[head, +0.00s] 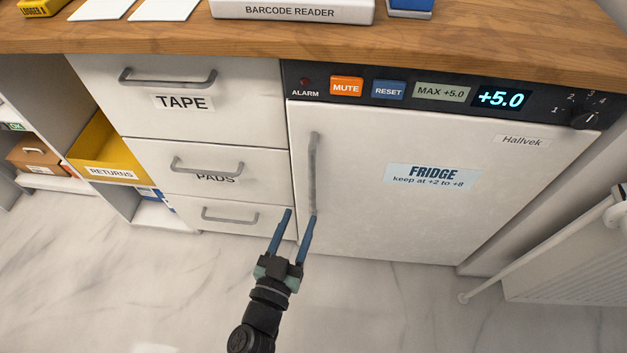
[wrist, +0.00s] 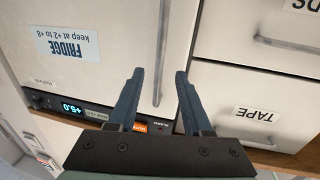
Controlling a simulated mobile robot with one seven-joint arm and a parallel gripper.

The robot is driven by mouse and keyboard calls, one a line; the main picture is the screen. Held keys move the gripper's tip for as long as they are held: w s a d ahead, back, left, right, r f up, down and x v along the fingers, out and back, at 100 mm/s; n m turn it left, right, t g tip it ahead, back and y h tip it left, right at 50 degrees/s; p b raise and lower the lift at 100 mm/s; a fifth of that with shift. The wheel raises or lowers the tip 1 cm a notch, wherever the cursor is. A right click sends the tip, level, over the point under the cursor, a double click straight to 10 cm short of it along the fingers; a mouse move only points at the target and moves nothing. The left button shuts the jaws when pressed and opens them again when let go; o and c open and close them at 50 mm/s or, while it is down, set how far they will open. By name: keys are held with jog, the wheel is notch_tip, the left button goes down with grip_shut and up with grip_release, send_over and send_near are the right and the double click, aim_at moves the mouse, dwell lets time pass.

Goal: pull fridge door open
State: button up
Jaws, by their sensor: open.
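The white fridge door (head: 400,220) is shut under the counter, with a blue "FRIDGE keep at +2 to +8" label (head: 432,177). Its grey vertical handle (head: 313,172) is near the door's left edge. My gripper (head: 301,212) is open and empty, its two blue fingers pointing up toward the handle's lower end. In the wrist view the picture is upside down; the handle (wrist: 162,50) shows beyond and between the fingertips of my gripper (wrist: 154,72). I cannot tell whether a finger touches the handle.
Drawers marked TAPE (head: 182,102) and PADS (head: 217,178) are left of the fridge, closed. A control panel (head: 450,95) reading +5.0 is above the door. A white radiator (head: 570,250) stands at the right. The marble floor (head: 400,300) in front is clear.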

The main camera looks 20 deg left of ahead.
aim_at(311, 189)
jog(key=w, duration=0.3)
jog(key=w+b, duration=0.1)
jog(key=w, duration=0.2)
jog(key=w+b, duration=0.1)
jog(key=w, duration=0.2)
jog(key=shift+w+a, duration=0.35)
jog(key=shift+a, duration=0.05)
jog(key=shift+c, duration=0.3)
grip_shut()
dwell(0.5)
